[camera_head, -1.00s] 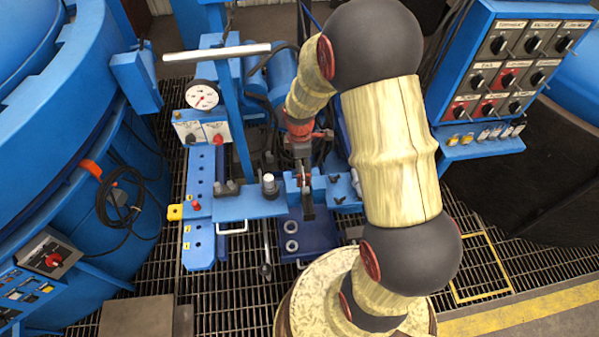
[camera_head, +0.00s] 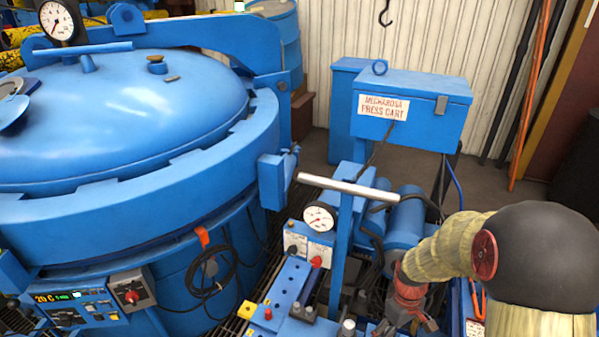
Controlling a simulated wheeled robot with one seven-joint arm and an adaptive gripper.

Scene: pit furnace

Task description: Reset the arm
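My arm shows at the lower right, with pale wood-like links and a large dark joint. Its wrist points down to my gripper (camera_head: 408,315), a red and dark shape at the bottom edge. The fingertips are not clear, so I cannot tell whether they are open or shut, or touching anything. Below it the view is cut off. The blue press cart (camera_head: 340,240) stands beside my gripper on the left, with a white-topped upright lever (camera_head: 350,188) and a round dial gauge (camera_head: 320,217).
A large blue furnace with a domed lid (camera_head: 130,115) fills the left side. Behind the cart is a blue box labelled press cart (camera_head: 412,105). A hook (camera_head: 385,12) hangs above it. A black cable (camera_head: 212,275) loops on the furnace side. Bare floor (camera_head: 318,165) shows behind.

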